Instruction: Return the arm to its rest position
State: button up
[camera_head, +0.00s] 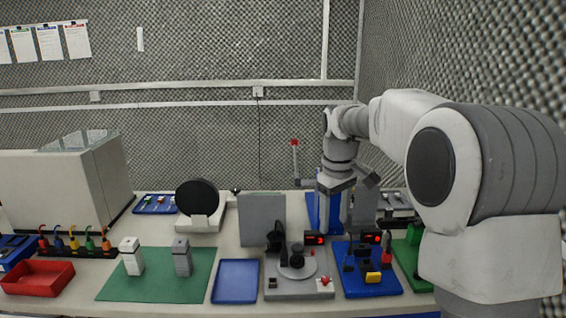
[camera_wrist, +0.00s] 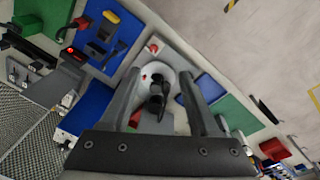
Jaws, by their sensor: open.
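My arm (camera_head: 405,120) reaches in from the right of the head view, bent at the elbow, with its wrist pointing down over the bench. My gripper (camera_wrist: 158,78) is open in the wrist view, its two fingers apart with nothing held between them. Past the fingers, apparently below them, is a grey fixture with a round pale disc and a black part (camera_wrist: 157,90). The same fixture (camera_head: 284,287) stands at the front middle of the bench in the head view. The fingertips are hard to make out in the head view.
A blue tray (camera_head: 236,281) and a green mat (camera_head: 150,286) with two small pale blocks lie left of the fixture. A blue board (camera_head: 372,285) with small parts and a red display lies right. A grey upright panel (camera_head: 262,219) stands behind. A red bin (camera_head: 38,278) is far left.

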jog(key=s+r+m+t, duration=0.15)
jog(key=s+r, duration=0.25)
jog(key=s, duration=0.4)
jog(key=s+f+m+t, duration=0.2)
jog(key=s+m, duration=0.3)
jog(key=s, duration=1.6)
jog(key=shift+s+d+f+t, duration=0.2)
jog(key=shift+d+f+t, duration=0.1)
jog(key=shift+t, duration=0.15)
